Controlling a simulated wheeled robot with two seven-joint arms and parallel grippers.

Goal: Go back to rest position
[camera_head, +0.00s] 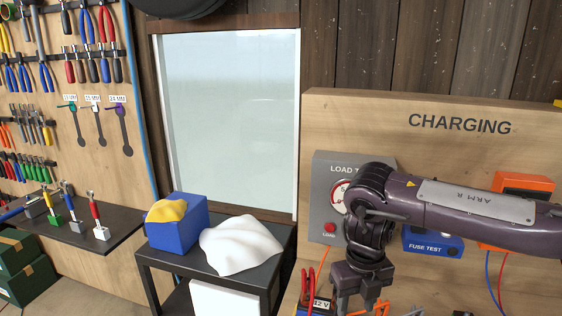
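My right arm comes in from the right edge, in front of the charging board. My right gripper (356,299) points down near the bottom edge, over the lower part of the board. Its two fingers look apart, with nothing clearly held between them; the tips are close to the picture's lower edge. Orange and grey clamp-like parts (383,308) show just beside and below it. My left arm and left gripper are not in view.
The charging board (330,125) carries a grey load tester (328,185), a blue fuse tester (420,243) and an orange device (522,182). A dark cart (215,280) holds a blue box (175,235) and white cloth (240,245). A tool wall stands left.

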